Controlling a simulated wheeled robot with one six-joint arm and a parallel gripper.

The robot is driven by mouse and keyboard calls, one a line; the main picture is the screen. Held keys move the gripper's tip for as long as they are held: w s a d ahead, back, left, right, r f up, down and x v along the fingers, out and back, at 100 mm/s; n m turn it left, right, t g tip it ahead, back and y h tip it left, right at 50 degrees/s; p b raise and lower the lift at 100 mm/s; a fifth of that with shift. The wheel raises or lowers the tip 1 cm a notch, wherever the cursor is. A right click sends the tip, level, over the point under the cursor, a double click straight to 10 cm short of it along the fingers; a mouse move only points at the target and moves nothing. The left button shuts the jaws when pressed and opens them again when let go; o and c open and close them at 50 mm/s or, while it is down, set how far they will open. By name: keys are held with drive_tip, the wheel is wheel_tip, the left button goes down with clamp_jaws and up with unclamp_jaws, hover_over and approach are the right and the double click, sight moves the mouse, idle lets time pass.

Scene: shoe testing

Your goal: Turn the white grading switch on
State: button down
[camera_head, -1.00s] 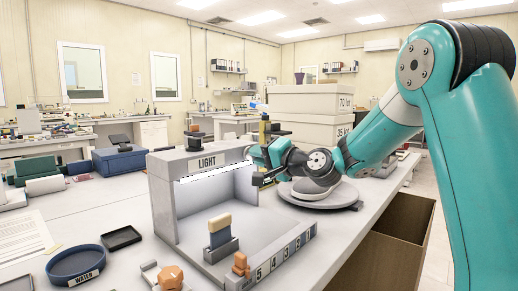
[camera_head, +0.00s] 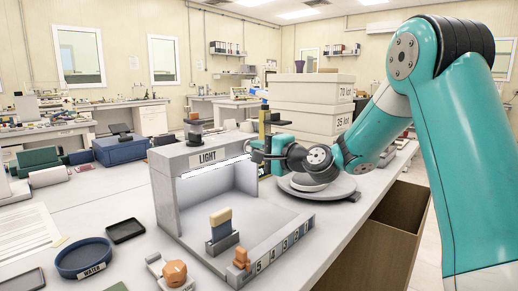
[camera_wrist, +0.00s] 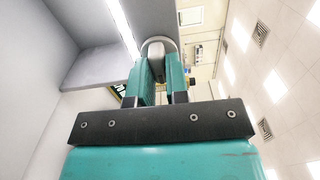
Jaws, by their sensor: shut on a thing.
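The grey booth marked LIGHT (camera_head: 167,159) stands on the bench, with a bright white strip (camera_head: 215,168) under its front top edge. My gripper (camera_head: 254,154) is at the right end of the booth's top bar. In the wrist view, my gripper (camera_wrist: 158,75) is shut on a pale rounded piece (camera_wrist: 158,43), which looks like the white grading switch. The fingers cover most of it, so its setting cannot be told. The strip (camera_wrist: 119,28) also shows bright in the wrist view.
A brush-like block (camera_head: 221,218) stands inside the booth and an orange piece (camera_head: 242,258) sits near its numbered front edge. A round turntable (camera_head: 335,190) is right of the booth. A blue WATER dish (camera_head: 83,256) is at front left. An open brown bin (camera_head: 385,240) stands below the bench's right edge.

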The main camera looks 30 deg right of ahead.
drive_tip(key=c, duration=1.1)
unclamp_jaws()
drive_tip(key=b+v, duration=0.4)
drive_tip(key=v, duration=1.3)
drive_tip(key=shift+s+d, duration=0.1)
drive_tip(key=shift+s, duration=0.1)
drive_tip(key=shift+f, duration=0.1)
